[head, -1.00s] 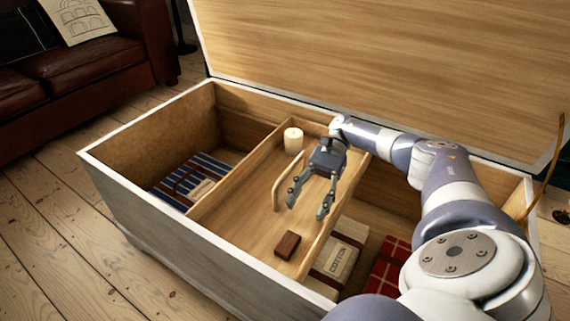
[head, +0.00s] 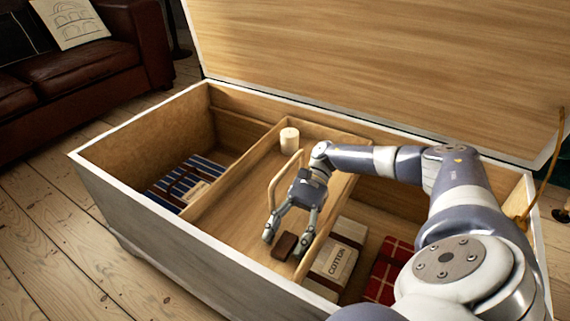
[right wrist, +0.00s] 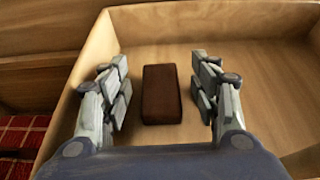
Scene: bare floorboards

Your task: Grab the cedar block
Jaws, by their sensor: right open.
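The cedar block (head: 285,246) is a small dark reddish-brown block lying in the wooden tray (head: 222,212) inside the chest, near the tray's front end. My right gripper (head: 284,247) is open, with its fingers reaching down around the block. In the right wrist view the block (right wrist: 161,94) lies between the two open fingers (right wrist: 163,90), with a gap on each side, the left gap looking a little narrower. My left gripper is not in view.
A cream candle (head: 289,139) stands at the tray's far end, and a tall wooden handle (head: 273,190) rises from the tray. Folded blue striped cloth (head: 187,178), a cotton-labelled bundle (head: 337,261) and red plaid cloth (head: 384,281) lie lower in the chest. The raised lid (head: 390,70) stands behind.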

